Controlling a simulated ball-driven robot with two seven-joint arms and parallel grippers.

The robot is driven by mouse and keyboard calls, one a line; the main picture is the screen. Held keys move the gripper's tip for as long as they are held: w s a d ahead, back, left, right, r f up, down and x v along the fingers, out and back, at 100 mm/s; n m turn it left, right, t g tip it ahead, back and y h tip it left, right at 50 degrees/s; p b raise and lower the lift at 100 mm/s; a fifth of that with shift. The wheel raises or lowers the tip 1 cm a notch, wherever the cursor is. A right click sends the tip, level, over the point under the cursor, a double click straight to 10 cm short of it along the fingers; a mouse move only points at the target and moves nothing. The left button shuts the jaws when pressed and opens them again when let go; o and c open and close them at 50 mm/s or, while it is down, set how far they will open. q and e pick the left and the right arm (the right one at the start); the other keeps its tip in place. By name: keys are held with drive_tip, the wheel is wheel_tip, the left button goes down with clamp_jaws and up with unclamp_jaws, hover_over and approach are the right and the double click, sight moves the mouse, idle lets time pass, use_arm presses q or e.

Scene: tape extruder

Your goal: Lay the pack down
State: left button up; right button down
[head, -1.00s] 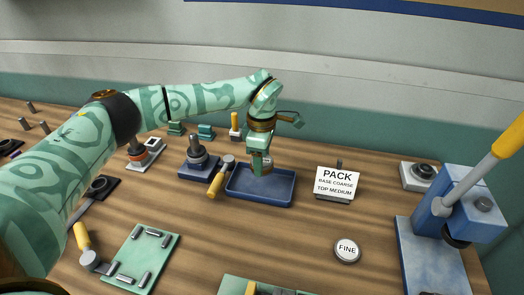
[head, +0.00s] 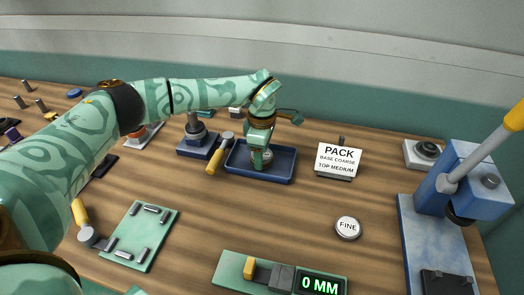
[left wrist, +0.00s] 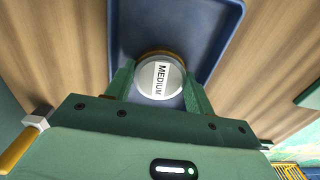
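The pack shows in the left wrist view as a round grey disc labelled MEDIUM (left wrist: 160,80), with a brass-coloured edge beneath it. In the head view its grey top (head: 267,154) shows beside my finger, within the blue tray (head: 262,179). My left gripper (head: 258,164) points down into the tray. In the left wrist view its fingers (left wrist: 160,84) lie against both sides of the disc, shut on it. The pack's underside is hidden, so I cannot tell whether it touches the tray floor. My right gripper is not in view.
A PACK sign (head: 339,159) reads base coarse, top medium. A FINE disc (head: 348,228) lies right of centre. A yellow-handled hammer (head: 217,155) is by the tray's left edge. A blue press (head: 450,205) stands right. A 0 MM gauge (head: 285,276) is in front. Table between is clear.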

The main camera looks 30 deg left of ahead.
use_arm(q)
drive_tip(key=o, duration=0.5)
wheel_tip(320, 180, up, 16)
drive_tip(key=p, duration=0.4)
drive_tip(key=shift+r, duration=0.15)
